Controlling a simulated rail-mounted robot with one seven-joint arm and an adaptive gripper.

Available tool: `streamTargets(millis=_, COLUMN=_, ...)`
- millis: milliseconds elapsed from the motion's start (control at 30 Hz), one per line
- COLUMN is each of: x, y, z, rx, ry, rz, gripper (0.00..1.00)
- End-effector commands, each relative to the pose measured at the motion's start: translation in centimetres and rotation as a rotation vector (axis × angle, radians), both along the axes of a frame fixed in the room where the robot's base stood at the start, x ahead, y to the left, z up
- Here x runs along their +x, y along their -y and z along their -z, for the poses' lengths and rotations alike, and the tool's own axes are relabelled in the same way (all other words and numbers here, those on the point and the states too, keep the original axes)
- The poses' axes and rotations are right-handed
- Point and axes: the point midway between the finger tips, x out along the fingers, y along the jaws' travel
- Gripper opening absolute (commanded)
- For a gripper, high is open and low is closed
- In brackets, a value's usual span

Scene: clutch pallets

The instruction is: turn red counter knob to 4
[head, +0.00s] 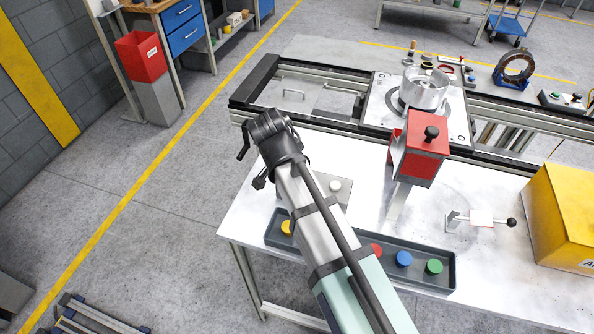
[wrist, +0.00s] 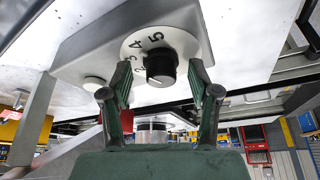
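In the wrist view a black round knob (wrist: 161,66) sits on a white dial (wrist: 190,45) with printed numbers, 4 and 5 among them. The dial is on a grey box (wrist: 95,50). My gripper (wrist: 160,78) is open, with one finger on each side of the knob and a visible gap to each. I cannot tell which number the knob points to. In the head view the grey box (head: 338,190) is mostly hidden behind my arm, and its dial is not visible. A red box (head: 424,140) with a black knob (head: 431,133) on top stands further right.
A dark tray (head: 445,262) with coloured discs lies along the table's front. A yellow box (head: 565,215) and a small lever fixture (head: 482,217) stand to the right. A metal cylinder part (head: 425,90) sits on a pallet behind.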

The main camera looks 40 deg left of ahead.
Motion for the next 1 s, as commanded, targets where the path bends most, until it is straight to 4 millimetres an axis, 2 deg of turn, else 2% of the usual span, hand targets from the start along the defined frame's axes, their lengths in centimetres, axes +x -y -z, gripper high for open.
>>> streamTargets(millis=267, x=0.0, y=-0.1, z=-0.2, rx=0.001, ry=0.003, rz=-0.001, gripper=0.61)
streamTargets(millis=433, x=-0.5, y=-0.2, z=-1.5, rx=0.003, ry=0.003, rz=-0.002, gripper=0.61)
streamTargets(millis=800, x=-3.0, y=-0.6, z=-7.6, rx=0.004, ry=0.005, rz=-0.003, gripper=0.61)
streamTargets(millis=1000, x=-4.0, y=-0.7, z=-10.2, rx=0.002, ry=0.003, rz=-0.001, gripper=0.61)
